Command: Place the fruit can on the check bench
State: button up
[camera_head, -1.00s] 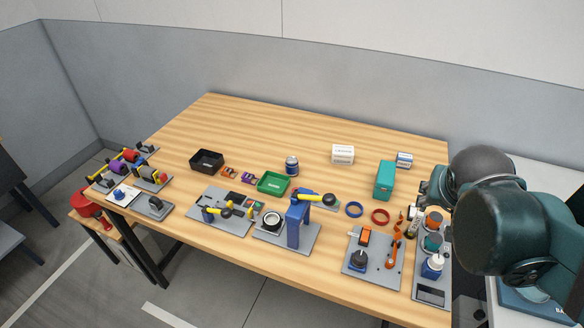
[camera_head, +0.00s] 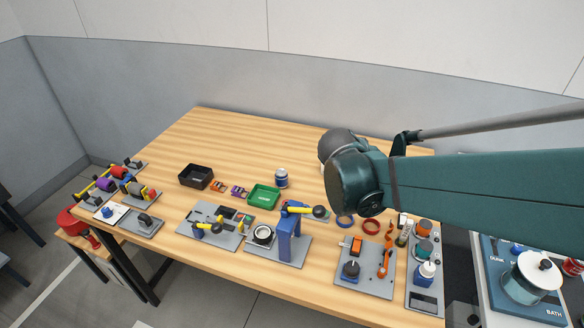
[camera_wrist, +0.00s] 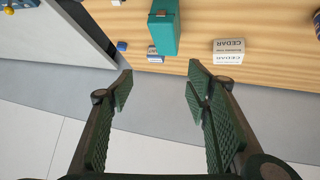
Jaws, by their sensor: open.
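A small can (camera_head: 281,177) with a dark blue and white side stands upright on the wooden table (camera_head: 240,135), behind the green tray. Its label is too small to read, so I cannot tell whether it is the fruit can. I cannot pick out a check bench by any label. My gripper (camera_wrist: 160,82) is open and empty in the wrist view, its fingers spread apart. It points toward the table's edge near a teal box (camera_wrist: 163,30) and a white CEDAR box (camera_wrist: 229,51). My arm hides the gripper in the head view.
A green tray (camera_head: 263,197) and a black bin (camera_head: 196,177) are near the can. A blue press (camera_head: 289,238) and several fixture plates line the front. A blue bath unit (camera_head: 520,283) stands at right. The table's back left is clear.

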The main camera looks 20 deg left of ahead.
jog(key=w+a+f+t, duration=0.1)
jog(key=w+a+f, duration=0.1)
jog(key=a, duration=0.6)
jog(key=w+a+f+t, duration=0.1)
jog(key=w+a+f, duration=0.1)
jog(key=a, duration=0.7)
jog(key=m+t, duration=0.1)
jog(key=t, duration=0.2)
send_over(278, 178)
jog(key=s, duration=0.2)
jog(key=shift+y, duration=0.3)
jog(key=f, duration=0.5)
jog(key=shift+s+a, duration=0.1)
jog(key=shift+a, duration=0.15)
jog(key=shift+f+b, duration=0.4)
jog(key=shift+f, duration=2.45)
jog(key=shift+f, duration=0.1)
jog(key=shift+f, duration=0.6)
jog(key=b+x, duration=0.1)
jog(key=x, duration=0.4)
